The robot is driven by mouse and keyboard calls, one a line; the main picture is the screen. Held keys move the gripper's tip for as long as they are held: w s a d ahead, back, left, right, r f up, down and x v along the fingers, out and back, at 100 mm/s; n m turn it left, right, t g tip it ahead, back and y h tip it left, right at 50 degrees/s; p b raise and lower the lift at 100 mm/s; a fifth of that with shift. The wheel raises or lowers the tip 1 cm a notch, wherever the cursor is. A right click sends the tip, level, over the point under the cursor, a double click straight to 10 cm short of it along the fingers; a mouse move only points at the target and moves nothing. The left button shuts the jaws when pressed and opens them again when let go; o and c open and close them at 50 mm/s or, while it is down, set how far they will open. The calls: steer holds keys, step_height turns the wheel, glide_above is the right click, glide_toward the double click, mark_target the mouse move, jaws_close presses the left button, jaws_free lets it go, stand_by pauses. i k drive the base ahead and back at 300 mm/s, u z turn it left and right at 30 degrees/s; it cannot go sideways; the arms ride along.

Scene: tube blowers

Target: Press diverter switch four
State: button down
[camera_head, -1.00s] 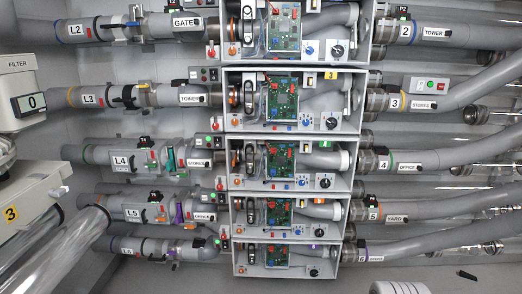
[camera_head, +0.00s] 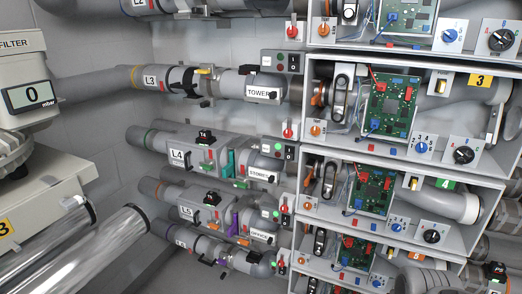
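The number four unit is an open grey box (camera_head: 481,190) at right, below the box with the yellow "3" label. It carries a green "4" label (camera_head: 445,183), with a small pale switch (camera_head: 414,183) just left of it. Inside are a green circuit board (camera_head: 371,191), a blue knob (camera_head: 397,226) and a black knob (camera_head: 431,236). Left of the box, beside the L4 pipe (camera_head: 176,154), is a small panel with a green button (camera_head: 278,147) and a red-tipped toggle (camera_head: 287,130). Which of these is the diverter switch, I cannot tell for certain. My gripper is not in view.
Similar boxes stand above and below, with the "3" label (camera_head: 480,80) on the one above. Pipes L3 (camera_head: 151,77) and L5 (camera_head: 187,212) run left to the wall.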

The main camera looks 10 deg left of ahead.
mark_target(289, 155)
steer(key=u, duration=0.75)
steer(key=i, duration=0.85)
steer(key=u, duration=1.3)
steer(key=i, duration=0.4)
steer(key=u, duration=0.3)
